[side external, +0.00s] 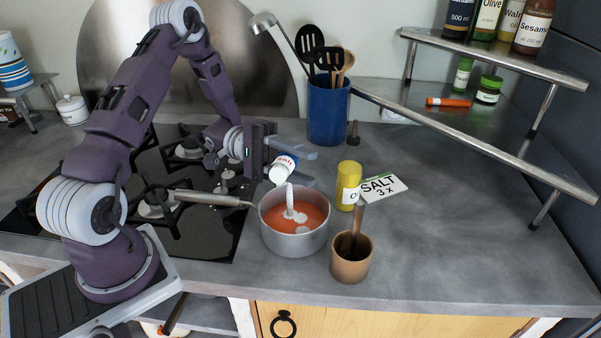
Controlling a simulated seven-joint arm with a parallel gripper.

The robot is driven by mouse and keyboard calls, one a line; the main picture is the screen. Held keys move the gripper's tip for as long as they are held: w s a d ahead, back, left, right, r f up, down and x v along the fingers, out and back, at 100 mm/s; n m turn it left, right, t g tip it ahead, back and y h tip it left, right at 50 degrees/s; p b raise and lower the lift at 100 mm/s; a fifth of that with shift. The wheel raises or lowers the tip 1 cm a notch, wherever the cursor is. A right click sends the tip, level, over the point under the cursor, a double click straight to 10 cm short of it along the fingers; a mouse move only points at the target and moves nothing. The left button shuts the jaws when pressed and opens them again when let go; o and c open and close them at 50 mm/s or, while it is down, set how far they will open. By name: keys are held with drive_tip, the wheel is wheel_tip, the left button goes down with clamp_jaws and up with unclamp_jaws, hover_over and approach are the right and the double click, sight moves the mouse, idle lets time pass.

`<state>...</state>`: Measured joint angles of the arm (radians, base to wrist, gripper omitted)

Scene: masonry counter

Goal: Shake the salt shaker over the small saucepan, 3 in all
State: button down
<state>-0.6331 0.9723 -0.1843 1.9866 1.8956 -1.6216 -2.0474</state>
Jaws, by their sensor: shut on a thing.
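My gripper (293,165) is shut on the salt shaker (283,168), a small white container with a blue and red label. The shaker is tilted over the small saucepan (292,245), with its lower end toward the pan and apart from it. A white streak of salt (290,203) falls from the shaker into the red-orange contents. White patches lie on their surface. The saucepan's handle (205,198) points left over the hob. A card (383,187) reading "SALT 3x" lies on the counter to the right.
A yellow container (349,188) stands right of the saucepan, and a wooden mortar with pestle (351,261) stands at its front right. A blue utensil pot (328,112) is behind. A metal rack (480,140) with bottles and jars spans the back right. The right counter is clear.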

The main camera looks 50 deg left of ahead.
drive_tip(key=shift+r, duration=0.25)
drive_tip(key=m+t+y, duration=0.1)
drive_tip(key=m+y, duration=0.2)
drive_tip(key=m, duration=0.2)
drive_tip(key=w+r+m+t+y, duration=0.1)
drive_tip(key=m+y, duration=0.2)
drive_tip(key=m, duration=0.2)
drive_tip(key=a+m+t+y, duration=0.1)
drive_tip(key=m+y, duration=0.2)
drive_tip(key=m, duration=0.2)
drive_tip(key=shift+w+r+t+y, duration=0.2)
drive_tip(key=shift+r+t+y, duration=0.05)
drive_tip(key=shift+t+y, duration=0.15)
drive_tip(key=w+a+n+t+y, duration=0.4)
drive_tip(key=w+a+n+y, duration=0.1)
drive_tip(key=w+n, duration=0.1)
drive_tip(key=shift+w+a+r+n+y, duration=0.2)
drive_tip(key=shift+a+r+n+y, duration=0.1)
drive_tip(key=shift+y, duration=0.1)
